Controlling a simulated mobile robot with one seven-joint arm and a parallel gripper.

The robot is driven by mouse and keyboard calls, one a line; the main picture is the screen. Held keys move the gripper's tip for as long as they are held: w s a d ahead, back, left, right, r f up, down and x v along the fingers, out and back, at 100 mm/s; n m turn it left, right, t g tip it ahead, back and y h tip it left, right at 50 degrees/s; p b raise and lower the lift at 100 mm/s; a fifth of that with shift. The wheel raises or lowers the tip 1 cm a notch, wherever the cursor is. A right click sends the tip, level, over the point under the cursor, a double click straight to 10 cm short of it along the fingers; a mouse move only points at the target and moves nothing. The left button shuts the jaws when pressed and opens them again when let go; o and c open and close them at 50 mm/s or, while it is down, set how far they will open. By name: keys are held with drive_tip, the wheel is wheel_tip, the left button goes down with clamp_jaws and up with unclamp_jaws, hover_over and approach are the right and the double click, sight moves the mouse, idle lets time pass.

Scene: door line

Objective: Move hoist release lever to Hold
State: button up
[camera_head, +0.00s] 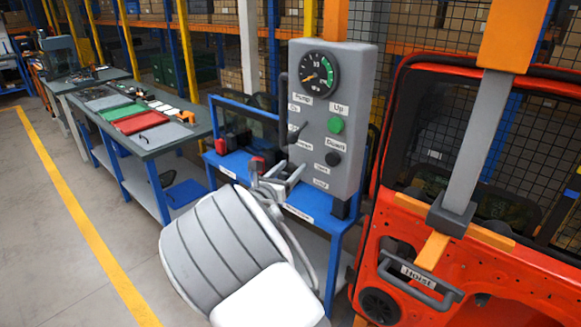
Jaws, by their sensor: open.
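The grey control box (335,120) stands upright on the blue stand, with a dial gauge, a green button and a black knob on its face. A dark lever (296,133) sticks out at its left edge among small labels. A red-tipped grey part (257,164) shows just left of my gripper, low beside the box. I cannot tell which of these is the hoist release lever, nor read a Hold mark surely. My gripper (284,180) is open at the box's lower left, close to the red tip. Contact cannot be told.
The blue stand (336,243) carries the box and has white labels on its front edge. An orange door panel (500,285) with a grey handle marked Hoist stands close on the right. A workbench (150,141) with trays stands at the left. The floor at lower left is clear.

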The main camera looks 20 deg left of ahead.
drive_tip(key=shift+w, duration=0.2)
drive_tip(key=shift+c, duration=0.3)
clamp_jaws()
idle(1.1)
